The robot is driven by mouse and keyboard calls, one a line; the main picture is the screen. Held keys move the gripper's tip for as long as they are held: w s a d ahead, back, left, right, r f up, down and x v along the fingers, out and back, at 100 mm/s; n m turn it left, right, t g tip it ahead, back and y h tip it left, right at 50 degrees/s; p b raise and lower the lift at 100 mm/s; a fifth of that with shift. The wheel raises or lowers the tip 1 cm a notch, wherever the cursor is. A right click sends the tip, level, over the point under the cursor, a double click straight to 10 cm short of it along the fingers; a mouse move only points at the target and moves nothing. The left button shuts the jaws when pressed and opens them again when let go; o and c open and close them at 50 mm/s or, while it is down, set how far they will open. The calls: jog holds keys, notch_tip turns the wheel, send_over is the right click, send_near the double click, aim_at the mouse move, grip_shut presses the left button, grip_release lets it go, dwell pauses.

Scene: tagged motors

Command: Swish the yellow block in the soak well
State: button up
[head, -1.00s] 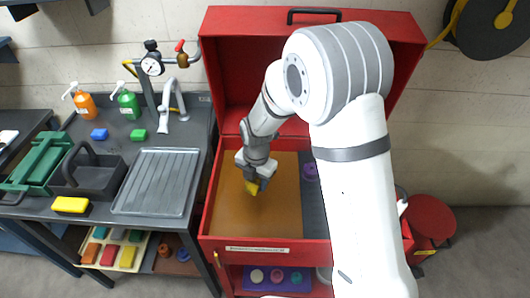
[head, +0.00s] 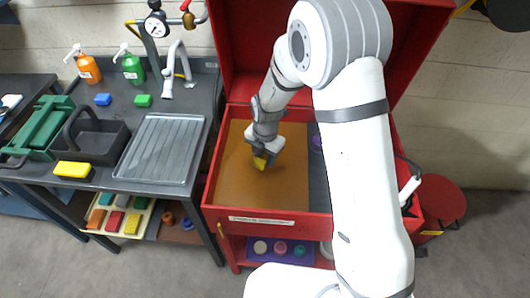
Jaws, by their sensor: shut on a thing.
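My gripper (head: 266,154) points down inside the red cabinet's open top. It is shut on a yellow block (head: 262,162), of which only a small part shows below the fingers. The soak well (head: 235,190) is the brown, flat-looking area filling the left part of the red cabinet. The block is at or just over the brown surface, right of the well's middle; I cannot tell how deep it sits. Another yellow block (head: 74,170) lies at the front left of the grey bench.
The red cabinet's front rim (head: 265,217) and raised lid (head: 240,60) bound the well. A dark strip with a purple ring (head: 316,142) lies right of it.

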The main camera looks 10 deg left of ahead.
jog(key=shift+f+b, duration=7.05)
jog(key=shift+f, duration=1.35)
jog(key=shift+r, duration=0.1)
